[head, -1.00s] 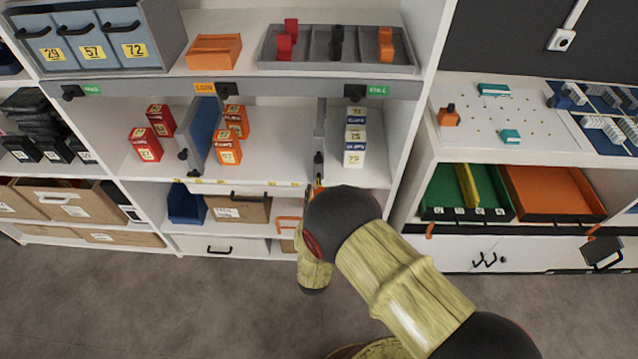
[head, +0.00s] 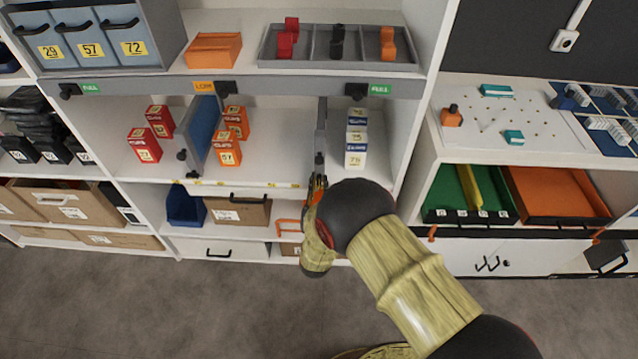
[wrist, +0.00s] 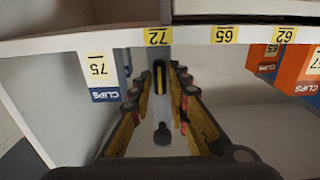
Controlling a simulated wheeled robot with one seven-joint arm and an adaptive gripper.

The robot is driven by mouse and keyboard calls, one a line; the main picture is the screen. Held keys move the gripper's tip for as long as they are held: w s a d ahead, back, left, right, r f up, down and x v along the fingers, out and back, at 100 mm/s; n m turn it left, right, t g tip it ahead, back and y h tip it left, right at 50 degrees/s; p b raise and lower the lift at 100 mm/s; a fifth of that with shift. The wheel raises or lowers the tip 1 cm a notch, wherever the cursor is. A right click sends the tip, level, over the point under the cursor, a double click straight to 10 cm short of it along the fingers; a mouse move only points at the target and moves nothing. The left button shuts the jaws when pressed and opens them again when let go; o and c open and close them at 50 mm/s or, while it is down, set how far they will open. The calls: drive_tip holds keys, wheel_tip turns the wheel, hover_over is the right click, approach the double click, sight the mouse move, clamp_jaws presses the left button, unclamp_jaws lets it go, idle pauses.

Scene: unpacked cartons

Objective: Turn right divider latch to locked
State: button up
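The right divider (head: 321,128) is a grey upright panel on the middle shelf, left of the blue-and-white boxes. Black latch parts (head: 319,158) show on its front edge. In the wrist view, which is upside down, the divider's front edge (wrist: 162,110) runs between my fingers. A black latch piece with a yellow stripe (wrist: 160,77) lies between the fingertips, and a round black knob (wrist: 162,133) is nearer the camera. My gripper (wrist: 161,75) is open, with fingers either side of the latch; contact is unclear. In the head view my wrist partly hides my gripper (head: 317,184).
The shelf edge with yellow number labels (wrist: 190,36) runs close by the fingertips. Blue-and-white boxes (head: 356,137) stand right of the divider. Orange boxes (head: 229,148) and the left divider (head: 203,130) stand to the left, with clear shelf between.

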clamp_jaws()
drive_tip(key=shift+m, duration=0.3)
drive_tip(key=m, duration=0.3)
drive_tip(key=shift+d+m, duration=0.1)
drive_tip(key=shift+m, duration=0.2)
drive_tip(key=m, duration=0.4)
drive_tip(key=shift+d+f+m, duration=0.1)
drive_tip(key=shift+m, duration=0.2)
drive_tip(key=m, duration=0.4)
drive_tip(key=shift+f, duration=0.1)
drive_tip(key=shift+f+m, duration=0.1)
drive_tip(key=shift+m, duration=2.4)
